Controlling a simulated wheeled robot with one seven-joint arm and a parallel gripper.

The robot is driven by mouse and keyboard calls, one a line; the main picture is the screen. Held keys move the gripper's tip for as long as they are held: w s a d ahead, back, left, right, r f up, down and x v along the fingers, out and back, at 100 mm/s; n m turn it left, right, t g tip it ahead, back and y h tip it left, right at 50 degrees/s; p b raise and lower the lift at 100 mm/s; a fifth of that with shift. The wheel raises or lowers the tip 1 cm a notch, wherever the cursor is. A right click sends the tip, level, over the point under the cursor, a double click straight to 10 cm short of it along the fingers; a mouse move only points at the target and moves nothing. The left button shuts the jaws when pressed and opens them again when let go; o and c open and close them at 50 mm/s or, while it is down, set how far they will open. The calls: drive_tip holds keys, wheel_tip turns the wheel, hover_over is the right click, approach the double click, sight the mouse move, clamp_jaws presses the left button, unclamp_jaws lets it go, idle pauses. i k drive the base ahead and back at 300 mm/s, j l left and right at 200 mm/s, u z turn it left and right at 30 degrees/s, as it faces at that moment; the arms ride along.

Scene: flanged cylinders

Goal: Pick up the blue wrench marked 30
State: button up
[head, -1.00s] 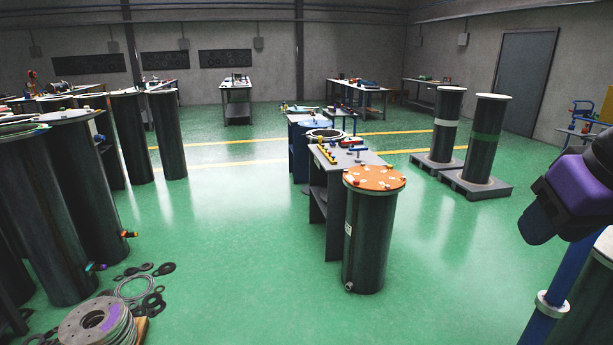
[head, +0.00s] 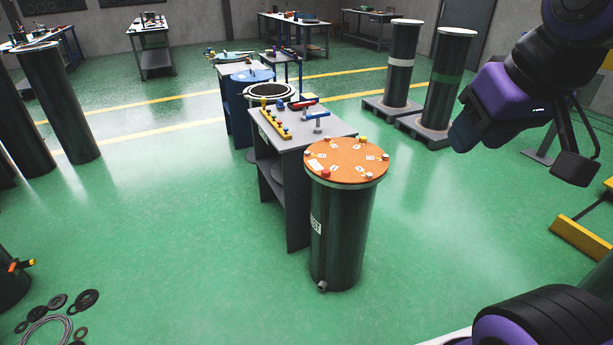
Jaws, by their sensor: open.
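A grey table (head: 345,129) stands near the middle of the head view, with small tools on its top. A small blue tool (head: 316,115) lies near its right side, and a red and blue tool (head: 303,103) lies behind that. They are too small to tell whether either is a wrench, and no number 30 can be read. My purple and black arm hangs at the upper right, well apart from the table.
A dark cylinder (head: 341,235) with an orange lid (head: 347,161) stands directly in front of the table. Two dark cylinders stand on pallets behind right. A yellow-edged object (head: 582,238) is at the right. Black rings (head: 58,302) lie at lower left. Green floor left of the table is clear.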

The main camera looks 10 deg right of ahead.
sight(317, 129)
drive_tip(key=i+z, duration=0.1)
drive_tip(key=i, duration=0.45)
drive_tip(key=j+z, duration=0.15)
drive_tip(key=z, duration=0.2)
drive_tip(key=i+j+z, duration=0.15)
drive_tip(key=z, duration=0.25)
drive_tip(key=i+j+z, duration=0.25)
drive_tip(key=j, duration=0.4)
drive_tip(key=j+z, duration=0.2)
drive_tip(key=j, duration=0.4)
drive_tip(key=j+z, duration=0.25)
drive_tip(key=j, duration=0.4)
drive_tip(key=i+j, duration=0.1)
drive_tip(key=j, duration=1.5)
drive_tip(key=i+j, duration=0.15)
drive_tip(key=j, duration=0.7)
drive_tip(key=z, duration=0.05)
